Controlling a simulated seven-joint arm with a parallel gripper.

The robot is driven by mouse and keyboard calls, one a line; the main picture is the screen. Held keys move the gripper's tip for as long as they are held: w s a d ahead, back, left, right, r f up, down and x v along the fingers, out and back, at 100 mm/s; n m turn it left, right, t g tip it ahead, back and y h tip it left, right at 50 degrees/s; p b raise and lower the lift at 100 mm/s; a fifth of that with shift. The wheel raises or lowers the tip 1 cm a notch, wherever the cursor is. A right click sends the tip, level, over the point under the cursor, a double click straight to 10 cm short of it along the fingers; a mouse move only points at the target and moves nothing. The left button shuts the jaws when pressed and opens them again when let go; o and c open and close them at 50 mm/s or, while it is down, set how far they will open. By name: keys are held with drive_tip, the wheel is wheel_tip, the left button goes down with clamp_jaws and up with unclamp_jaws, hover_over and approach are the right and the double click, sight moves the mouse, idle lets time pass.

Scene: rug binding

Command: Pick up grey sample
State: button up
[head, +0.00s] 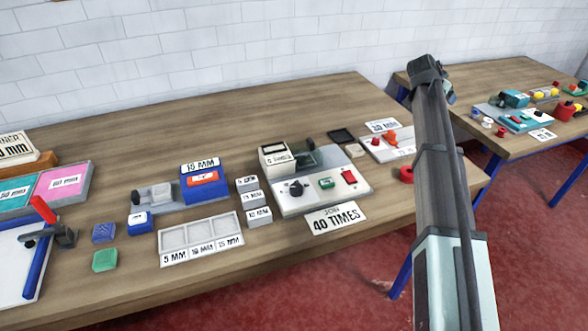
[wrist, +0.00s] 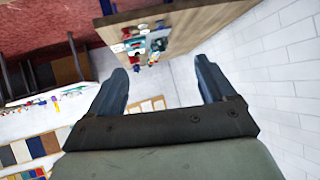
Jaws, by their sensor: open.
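My gripper (wrist: 161,68) is open and empty in the wrist view, its two dark fingers wide apart. In the head view its dark end (head: 430,72) is raised high at the right, far from the bench items. A small light grey block (head: 161,193) sits on the grey base of a blue machine labelled 15 MM; it may be the grey sample, but I cannot tell for sure. A blue sample (head: 104,232) and a green sample (head: 105,260) lie on the bench left of it. The wrist view does not clearly show a grey sample.
The wooden bench (head: 290,110) carries a three-part tray (head: 200,232), several small grey labelled blocks (head: 259,201), a 40 TIMES machine (head: 350,187) and a red-handled lever tool (head: 58,232). A second bench (head: 470,70) with items stands at the right. The bench's back strip is mostly clear.

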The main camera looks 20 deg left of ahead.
drive_tip(key=s+a+f+m+g+y, duration=0.15)
drive_tip(key=s+a, duration=0.25)
drive_tip(key=a, duration=0.8)
drive_tip(key=s+a+f+g+y, duration=0.15)
drive_tip(key=s+a, duration=0.35)
drive_tip(key=a, duration=0.7)
drive_tip(key=g+y, duration=0.2)
drive_tip(key=g, duration=0.5)
hover_over(163, 189)
drive_tip(key=shift+m, duration=0.35)
drive_tip(key=f, duration=0.7)
drive_tip(key=shift+s, duration=0.25)
drive_tip(key=shift+w+f, duration=0.15)
drive_tip(key=shift+f, duration=1.3)
drive_tip(key=shift+w+f, duration=0.1)
drive_tip(key=shift+f, duration=1.3)
drive_tip(key=shift+c, duration=0.4)
drive_tip(key=shift+r, duration=0.1)
drive_tip(key=c, duration=1.1)
